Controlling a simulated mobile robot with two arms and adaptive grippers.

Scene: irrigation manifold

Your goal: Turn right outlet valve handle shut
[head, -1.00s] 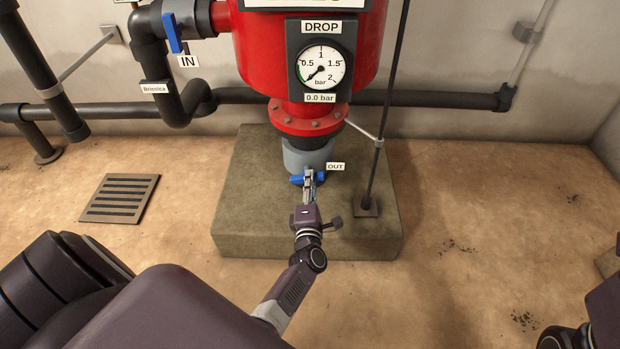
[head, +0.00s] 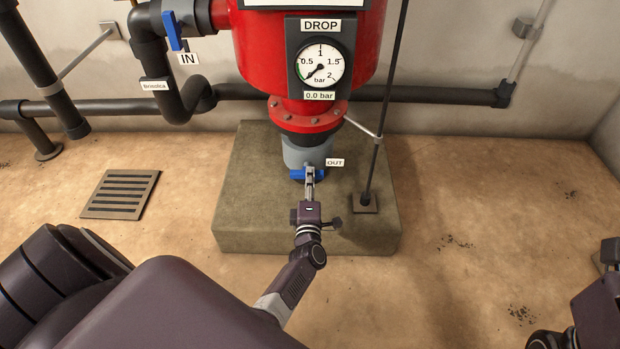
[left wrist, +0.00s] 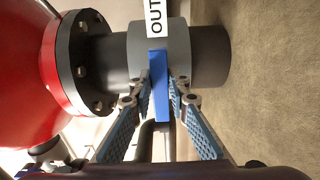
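The OUT valve's blue handle (head: 298,175) lies crosswise below the grey valve body (head: 306,152), under the red tank. In the left wrist view the blue handle (left wrist: 160,95) stands as a narrow upright bar in front of the grey body (left wrist: 178,42). My left gripper (head: 310,174) is at the handle. In the left wrist view its fingers (left wrist: 160,88) slant inward, with one tip on each side of the handle, and look shut on it. The fingers hide part of the handle in the head view. My right gripper does not show clearly.
The red tank (head: 305,55) carries a DROP gauge (head: 320,66) reading 0.0 bar. A blue IN handle (head: 173,31) is at upper left. A thin dark post (head: 381,120) stands right of the valve on the concrete plinth (head: 245,215). A floor grate (head: 120,194) lies left.

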